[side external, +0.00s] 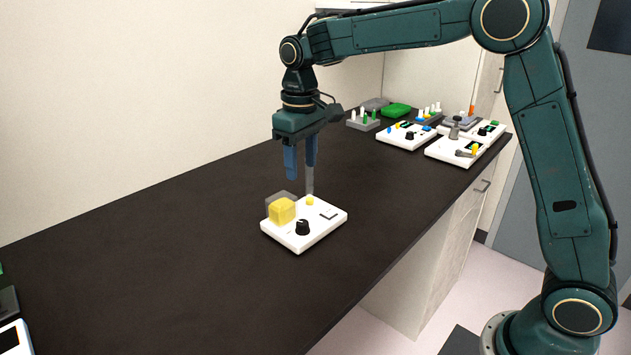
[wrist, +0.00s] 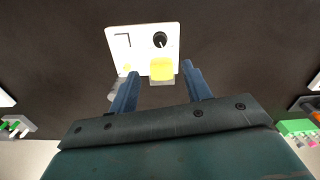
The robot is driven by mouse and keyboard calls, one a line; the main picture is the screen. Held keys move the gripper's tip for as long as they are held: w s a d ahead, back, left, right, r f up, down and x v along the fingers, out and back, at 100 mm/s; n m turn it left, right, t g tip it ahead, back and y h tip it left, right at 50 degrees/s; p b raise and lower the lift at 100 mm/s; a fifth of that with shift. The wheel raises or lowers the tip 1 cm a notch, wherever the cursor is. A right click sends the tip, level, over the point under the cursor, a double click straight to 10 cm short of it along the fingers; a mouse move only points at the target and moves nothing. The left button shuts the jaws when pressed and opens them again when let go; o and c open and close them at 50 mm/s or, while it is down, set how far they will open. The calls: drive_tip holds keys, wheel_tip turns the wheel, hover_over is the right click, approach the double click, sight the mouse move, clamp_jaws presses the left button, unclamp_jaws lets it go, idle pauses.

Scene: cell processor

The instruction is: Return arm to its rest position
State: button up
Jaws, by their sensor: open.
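My gripper (side external: 301,173) is open and empty, pointing down above the back of a white panel device on the dark counter. In the wrist view its two blue fingers (wrist: 157,84) are spread wide apart. The white device (side external: 324,216) carries a yellow block (side external: 282,211), a black knob (side external: 303,227) and a small yellow button (side external: 310,201). The yellow block also shows in the wrist view (wrist: 162,69), between the fingertips in the picture. In the side view the fingertips are above the block and apart from it.
Several white panels (side external: 407,135), a grey rack (side external: 363,124) and a green item (side external: 396,110) stand at the far right end of the counter (side external: 150,235). Part of another device (side external: 12,338) shows at lower left.

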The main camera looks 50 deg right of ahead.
drive_tip(key=s+d+r+m+t, duration=0.1)
drive_tip(key=s+r, duration=0.3)
drive_tip(key=s, duration=0.4)
drive_tip(key=s+d+r+t, duration=0.2)
drive_tip(key=s+r, duration=0.1)
drive_tip(key=s, duration=0.5)
drive_tip(key=s+d+f+m+t, duration=0.1)
drive_tip(key=s+f+t, duration=0.1)
drive_tip(key=s, duration=1.2)
drive_tip(key=shift+s+f+t, duration=0.3)
drive_tip(key=shift+f, duration=0.5)
drive_tip(key=shift+w, duration=0.1)
drive_tip(key=w+a+r+m+g, duration=0.1)
drive_tip(key=w+r+m+g, duration=0.1)
drive_tip(key=w, duration=0.6)
drive_tip(key=w+a+r+m+g, duration=0.1)
drive_tip(key=w+r+m, duration=0.1)
drive_tip(key=w, duration=0.6)
drive_tip(key=w+a+f+m+g, duration=0.1)
drive_tip(key=w+f, duration=0.3)
drive_tip(key=w, duration=0.3)
drive_tip(key=w+a+f+m+g, duration=0.1)
drive_tip(key=w+f+m, duration=0.1)
drive_tip(key=w+f, duration=0.2)
drive_tip(key=w, duration=0.3)
drive_tip(key=shift+w+g, duration=0.3)
